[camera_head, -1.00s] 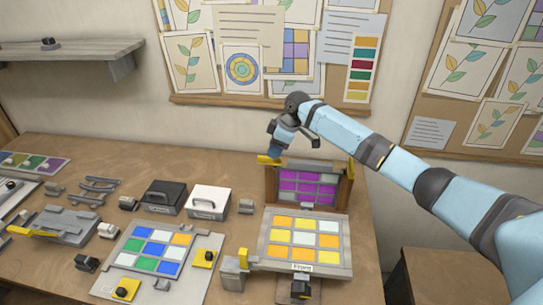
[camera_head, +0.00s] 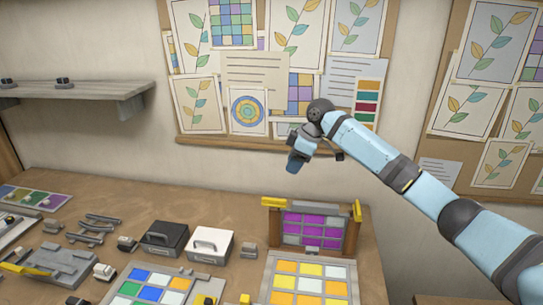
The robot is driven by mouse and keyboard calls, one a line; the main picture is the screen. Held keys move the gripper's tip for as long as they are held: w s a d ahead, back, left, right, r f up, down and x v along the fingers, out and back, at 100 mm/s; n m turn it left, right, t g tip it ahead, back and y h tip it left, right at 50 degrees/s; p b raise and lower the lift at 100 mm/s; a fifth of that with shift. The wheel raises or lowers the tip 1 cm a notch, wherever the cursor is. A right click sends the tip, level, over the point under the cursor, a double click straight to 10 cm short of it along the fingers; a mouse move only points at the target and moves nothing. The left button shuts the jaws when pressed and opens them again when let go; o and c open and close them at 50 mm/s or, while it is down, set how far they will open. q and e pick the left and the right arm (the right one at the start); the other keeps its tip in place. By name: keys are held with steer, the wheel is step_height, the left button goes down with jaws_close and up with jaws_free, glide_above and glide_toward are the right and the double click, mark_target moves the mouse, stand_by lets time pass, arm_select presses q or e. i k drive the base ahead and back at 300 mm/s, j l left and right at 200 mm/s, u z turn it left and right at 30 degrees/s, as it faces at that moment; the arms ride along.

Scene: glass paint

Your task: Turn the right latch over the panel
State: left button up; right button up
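The panel (camera_head: 311,238), a grid of purple and grey cells, stands upright in a brown wooden frame (camera_head: 275,229) at the back of the table. A yellow right latch (camera_head: 356,209) sits at the frame's top right corner and looks upright. A yellow left latch (camera_head: 271,202) lies sideways at the top left corner. My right gripper (camera_head: 293,164) hangs above the frame, nearer its left side, apart from both latches. Its fingers are small and seen from the side, so I cannot tell its opening. My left gripper is out of view.
A tray of yellow, orange and white tiles (camera_head: 309,283) lies in front of the frame. A black case (camera_head: 165,240) and a white case (camera_head: 211,245) stand to the left. A pinboard (camera_head: 200,140) hangs on the wall behind my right gripper.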

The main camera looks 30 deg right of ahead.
mark_target(358, 211)
steer(key=k+j, duration=0.75)
steer(key=k, duration=0.1)
